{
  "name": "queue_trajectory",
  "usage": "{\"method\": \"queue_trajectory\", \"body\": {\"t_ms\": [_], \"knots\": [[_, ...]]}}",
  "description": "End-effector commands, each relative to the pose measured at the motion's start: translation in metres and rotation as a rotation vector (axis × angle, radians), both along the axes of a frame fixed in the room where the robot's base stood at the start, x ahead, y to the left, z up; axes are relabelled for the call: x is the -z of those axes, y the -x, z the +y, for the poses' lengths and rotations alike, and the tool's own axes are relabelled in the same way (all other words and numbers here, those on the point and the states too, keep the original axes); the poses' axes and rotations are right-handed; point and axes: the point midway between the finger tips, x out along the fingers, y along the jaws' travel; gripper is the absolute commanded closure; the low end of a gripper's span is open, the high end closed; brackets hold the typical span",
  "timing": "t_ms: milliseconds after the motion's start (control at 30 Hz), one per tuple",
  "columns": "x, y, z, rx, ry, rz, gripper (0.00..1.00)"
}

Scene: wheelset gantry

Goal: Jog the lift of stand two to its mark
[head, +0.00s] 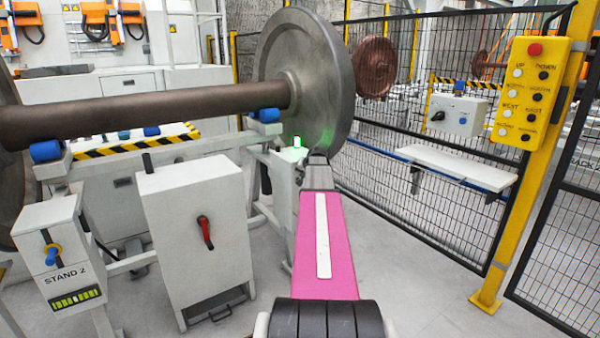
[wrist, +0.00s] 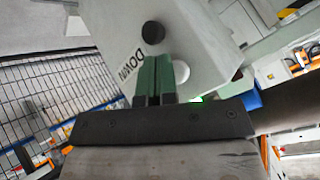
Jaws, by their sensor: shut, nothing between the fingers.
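The wheelset's brown axle (head: 150,110) lies on blue rollers (head: 264,116), with a large grey wheel (head: 305,75) at its right end. A white post marked STAND 2 (head: 62,268) stands at left, with a blue knob and a lit green bar gauge (head: 76,298). My gripper (head: 318,158) reaches toward a white box with a green lamp (head: 297,142). In the wrist view, my gripper's green fingers (wrist: 153,80) are together before a white button box (wrist: 195,35). It has a black button (wrist: 153,32), lettering DOWN and a partly hidden white button (wrist: 181,72). Contact is unclear.
A white cabinet with a red lever (head: 205,232) stands left of my arm. A yellow post carries a yellow button panel (head: 532,92). A white shelf (head: 455,167) and a grey switch box (head: 457,114) sit by the mesh fence. Floor at right is clear.

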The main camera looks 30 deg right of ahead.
Motion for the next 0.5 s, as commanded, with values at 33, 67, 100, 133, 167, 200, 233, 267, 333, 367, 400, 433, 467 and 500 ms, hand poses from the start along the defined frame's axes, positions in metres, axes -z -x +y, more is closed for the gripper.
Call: {"method": "queue_trajectory", "body": {"t_ms": [33,67,100,133,167,200,233,267,333,367,400,433,467,500], "knots": [[0.0000,-0.0007,0.0000,0.000,0.000,0.000,1.00],[0.0001,-0.0009,0.0000,0.000,0.000,0.000,1.00],[0.0000,-0.0014,0.0000,0.000,0.000,0.000,1.00],[0.0000,-0.0017,0.0001,0.000,0.000,0.000,1.00],[0.0000,-0.0020,0.0000,0.000,0.000,0.000,1.00],[0.0000,-0.0024,0.0000,0.000,0.000,0.000,1.00],[0.0000,-0.0027,0.0001,0.000,0.000,0.000,1.00],[0.0000,-0.0030,0.0000,0.000,0.000,0.000,1.00],[-0.0001,-0.0038,0.0001,0.000,0.000,0.000,1.00],[-0.0001,-0.0041,0.0002,0.000,0.000,0.000,1.00],[0.0000,-0.0044,0.0001,0.000,0.000,0.000,1.00],[-0.0001,-0.0048,0.0002,0.000,0.000,0.000,1.00],[0.0000,-0.0051,0.0003,0.000,0.000,0.000,1.00],[0.0000,-0.0056,0.0003,0.000,0.000,0.000,1.00]]}}
